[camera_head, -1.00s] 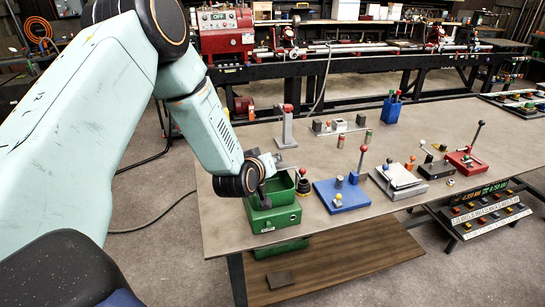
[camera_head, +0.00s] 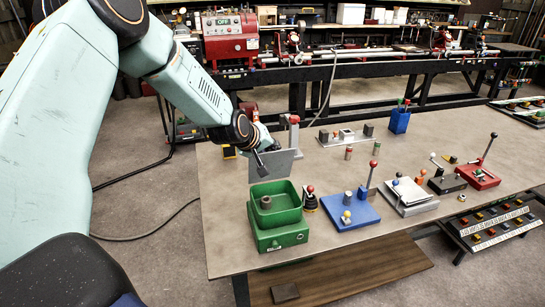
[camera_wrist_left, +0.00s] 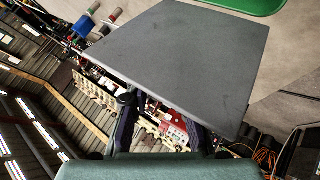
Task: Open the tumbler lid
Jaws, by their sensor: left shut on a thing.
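The green tumbler (camera_head: 280,238) stands near the table's front left edge. Its top is open and a small dark grey cylinder (camera_head: 265,202) shows inside. My left gripper (camera_head: 264,158) is above and behind the tumbler, shut on the flat grey lid (camera_head: 284,160). The lid is tilted up nearly upright behind the tumbler's opening; I cannot tell whether its lower edge touches the tumbler. In the left wrist view the lid (camera_wrist_left: 190,65) fills the middle beyond my fingers, with a piece of green rim (camera_wrist_left: 240,6) at the top right. My right gripper is not in view.
A dark knob with a red top (camera_head: 310,196) stands close right of the tumbler. A blue lever base (camera_head: 345,212) and a grey plate fixture (camera_head: 408,198) are farther right. A grey post with a red top (camera_head: 294,132) stands behind the lid.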

